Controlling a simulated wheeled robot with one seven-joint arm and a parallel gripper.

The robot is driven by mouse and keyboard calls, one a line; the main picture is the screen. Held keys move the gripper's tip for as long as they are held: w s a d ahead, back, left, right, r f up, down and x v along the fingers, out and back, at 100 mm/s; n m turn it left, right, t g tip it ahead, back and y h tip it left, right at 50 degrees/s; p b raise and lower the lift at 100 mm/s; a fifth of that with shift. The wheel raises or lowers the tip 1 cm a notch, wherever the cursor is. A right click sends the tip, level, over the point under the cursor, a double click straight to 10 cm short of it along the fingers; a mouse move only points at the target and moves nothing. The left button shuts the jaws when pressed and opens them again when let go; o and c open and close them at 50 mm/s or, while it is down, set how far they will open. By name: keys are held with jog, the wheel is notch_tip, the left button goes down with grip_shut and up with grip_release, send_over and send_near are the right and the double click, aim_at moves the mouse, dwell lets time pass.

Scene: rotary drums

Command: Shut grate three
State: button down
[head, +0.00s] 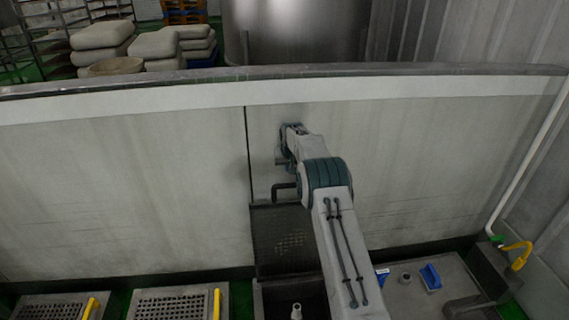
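A dark grate (284,241) stands raised, leaning toward the pale wall, above an open pit (270,293). I take it for grate three, though no number shows. A dark bar handle (284,187) shows at its top edge. My gripper (283,160) is near the wall, just above the handle. The gripper is small and partly hidden by my own wrist, so I cannot tell whether its fingers are open or touch the handle. My forearm covers the right side of the grate and pit.
Two flat grates, the far left one (50,309) and the middle one (168,304), lie with yellow bars beside them. A grey platform (425,290) with a blue item (431,276) is at right. A yellow tap (517,254) stands farther right. The wall (130,185) blocks the back.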

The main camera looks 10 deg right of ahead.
jog(key=shift+s+f+p, duration=0.2)
jog(key=shift+s+f, duration=0.4)
jog(key=shift+f, duration=0.35)
jog(key=shift+s+f+p, duration=0.2)
jog(key=shift+s+f, duration=0.4)
jog(key=shift+f, duration=0.35)
